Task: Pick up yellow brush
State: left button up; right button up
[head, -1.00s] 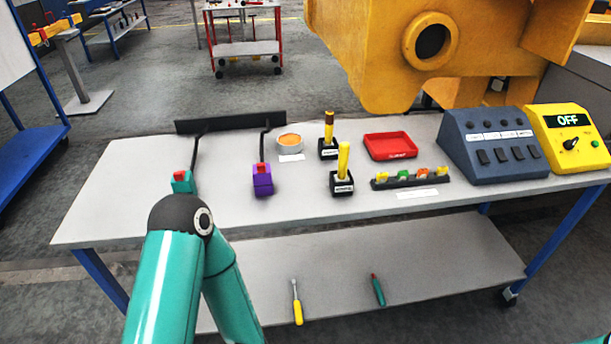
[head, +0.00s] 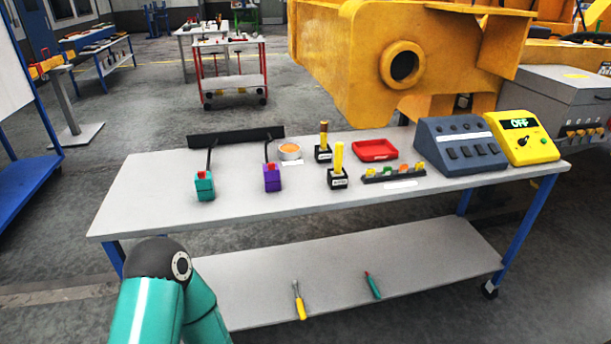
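The yellow brush (head: 339,158) stands upright in a black labelled holder (head: 338,182) near the middle of the workbench. Its bristles are not visible. A second upright handle (head: 323,134), dark yellow-brown, stands in another black holder (head: 323,154) just behind it and to the left. Neither of my grippers is in view. Only a teal link and dark joint of my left arm show at the lower left, in front of the bench and well apart from the brush.
The workbench (head: 140,205) also holds a teal tool (head: 204,188), a purple tool (head: 272,180), a round orange-topped tin (head: 290,151), a red tray (head: 375,150), a rack of coloured pieces (head: 394,174) and control boxes (head: 460,146). A yellow casting (head: 360,60) hangs behind. The front left is clear.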

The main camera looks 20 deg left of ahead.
aim_at(339, 146)
jog(key=z, duration=0.15)
jog(key=i, duration=0.85)
